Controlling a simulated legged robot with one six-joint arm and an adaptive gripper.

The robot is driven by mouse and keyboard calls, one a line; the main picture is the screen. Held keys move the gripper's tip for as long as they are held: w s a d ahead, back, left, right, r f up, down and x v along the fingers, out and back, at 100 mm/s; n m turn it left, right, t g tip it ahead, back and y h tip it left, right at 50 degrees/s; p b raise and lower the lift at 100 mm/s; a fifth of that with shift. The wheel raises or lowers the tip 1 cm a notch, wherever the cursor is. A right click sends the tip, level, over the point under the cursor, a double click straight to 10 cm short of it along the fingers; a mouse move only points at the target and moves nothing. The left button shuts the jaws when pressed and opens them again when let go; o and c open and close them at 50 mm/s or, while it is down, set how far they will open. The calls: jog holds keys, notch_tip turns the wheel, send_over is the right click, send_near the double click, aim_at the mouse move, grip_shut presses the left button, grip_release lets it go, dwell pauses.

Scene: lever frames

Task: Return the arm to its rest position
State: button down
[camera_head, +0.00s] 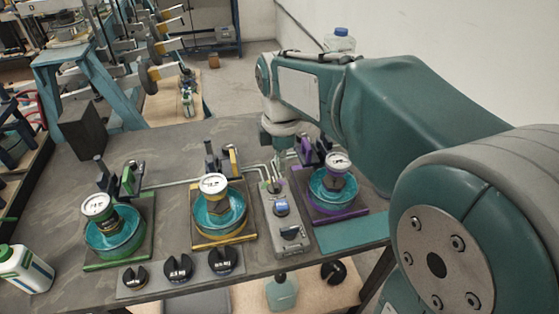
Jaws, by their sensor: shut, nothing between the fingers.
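My arm reaches in from the right in the head view, bent at the elbow. My gripper (279,152) points down near the middle of the table's far part. It is small in the picture and partly merges with the things behind it. It is shut and holds nothing. It is just above the far end of a grey control box (288,222), between the middle and right gauge stations. I cannot tell whether the fingertips touch anything.
Gauge stations on green (90,267), yellow (226,243) and purple (345,217) bases stand on the dark table (60,215). Black knobs (178,268) line the front. A white bottle (25,270) is at left. A white wall is behind my arm.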

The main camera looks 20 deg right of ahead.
jog(key=s+d+m+t, duration=0.3)
jog(key=s+m+t, duration=0.2)
jog(key=s+m, duration=1)
jog(key=shift+s+r+m+t, duration=0.3)
jog(key=shift+r+m, duration=0.1)
jog(key=shift+m, duration=1.1)
dwell(0.5)
